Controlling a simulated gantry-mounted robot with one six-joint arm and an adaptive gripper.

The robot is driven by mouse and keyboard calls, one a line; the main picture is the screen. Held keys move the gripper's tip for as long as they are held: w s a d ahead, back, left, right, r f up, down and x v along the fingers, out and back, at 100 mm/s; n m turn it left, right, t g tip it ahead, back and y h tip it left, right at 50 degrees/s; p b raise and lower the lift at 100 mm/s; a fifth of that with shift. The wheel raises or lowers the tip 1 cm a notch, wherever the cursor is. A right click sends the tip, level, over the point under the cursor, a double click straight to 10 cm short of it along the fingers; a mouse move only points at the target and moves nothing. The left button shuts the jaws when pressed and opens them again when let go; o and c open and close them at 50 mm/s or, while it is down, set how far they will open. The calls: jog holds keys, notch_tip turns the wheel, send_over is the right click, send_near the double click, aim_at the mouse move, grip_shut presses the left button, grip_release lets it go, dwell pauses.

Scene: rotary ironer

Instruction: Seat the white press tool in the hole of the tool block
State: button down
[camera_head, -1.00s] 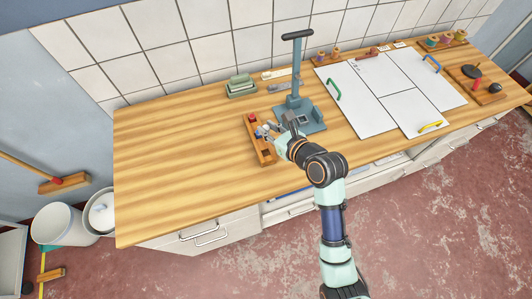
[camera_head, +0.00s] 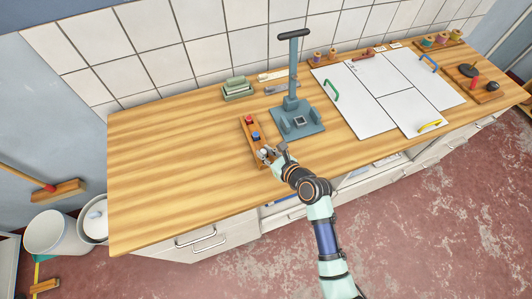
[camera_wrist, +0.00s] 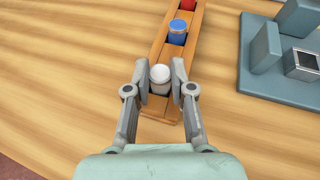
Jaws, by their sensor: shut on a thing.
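The white press tool (camera_wrist: 160,78) has a white cap and a greyish body. My gripper (camera_wrist: 159,72) is shut on it, one finger on each side. It stands about upright at the near end of the wooden tool block (camera_wrist: 163,51), over or in the end hole; how deep it sits cannot be told. In the head view my gripper (camera_head: 273,154) is at the block's near end and partly covers it. A blue tool (camera_wrist: 177,30) and a red tool (camera_wrist: 189,6) stand in the block farther along.
A blue-grey hand press (camera_head: 298,118) stands right of the block, close to my gripper. White boards (camera_head: 380,95) with coloured handles lie farther right. A green stacked item (camera_head: 238,88) is behind. The worktop (camera_head: 175,150) to the left is clear.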

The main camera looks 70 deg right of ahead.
jog(key=shift+f, duration=0.1)
jog(key=c, duration=1)
grip_release()
jog(key=shift+s+a+r, duration=0.1)
jog(key=shift+s+r, duration=0.1)
jog(key=shift+r, duration=0.05)
jog(key=v, duration=1.1)
jog(key=shift+s+a+p, duration=0.15)
jog(key=shift+s+p, duration=0.1)
jog(key=shift+p, duration=0.05)
